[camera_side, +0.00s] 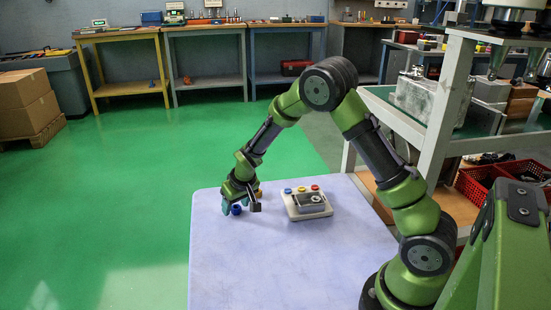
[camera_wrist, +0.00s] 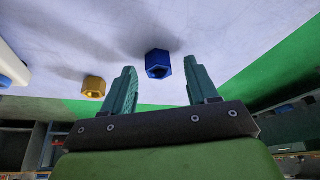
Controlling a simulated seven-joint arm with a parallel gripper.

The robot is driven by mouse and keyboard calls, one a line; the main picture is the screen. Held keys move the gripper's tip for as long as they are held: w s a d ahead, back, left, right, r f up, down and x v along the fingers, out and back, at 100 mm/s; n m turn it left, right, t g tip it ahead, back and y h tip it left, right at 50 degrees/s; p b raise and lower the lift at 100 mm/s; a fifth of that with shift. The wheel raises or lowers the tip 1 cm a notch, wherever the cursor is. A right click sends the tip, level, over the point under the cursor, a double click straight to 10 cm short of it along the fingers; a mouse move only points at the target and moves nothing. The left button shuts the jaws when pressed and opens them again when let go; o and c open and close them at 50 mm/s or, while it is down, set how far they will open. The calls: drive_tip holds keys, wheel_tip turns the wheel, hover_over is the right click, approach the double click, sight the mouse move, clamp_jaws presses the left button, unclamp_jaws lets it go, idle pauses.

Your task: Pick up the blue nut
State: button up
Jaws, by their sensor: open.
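The blue nut (camera_wrist: 158,64) is a hexagonal nut with a dark hole, standing on the pale table top. In the wrist view it lies between and just beyond the two teal fingertips, apart from both. In the side view the blue nut (camera_side: 236,209) shows close beside my gripper's fingers. My gripper (camera_wrist: 163,76) is open and empty, low over the table; in the side view my gripper (camera_side: 233,205) is near the table's left side. The side view does not clearly show the gap between fingers and nut.
A yellow nut (camera_wrist: 93,87) stands left of my gripper, outside the fingers. A white fixture (camera_side: 306,204) with blue, yellow and red round parts sits to the right on the table (camera_side: 285,265). The table's left edge is close. The front of the table is clear.

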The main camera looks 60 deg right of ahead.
clamp_jaws()
idle(0.3)
drive_tip(key=shift+r, duration=0.1)
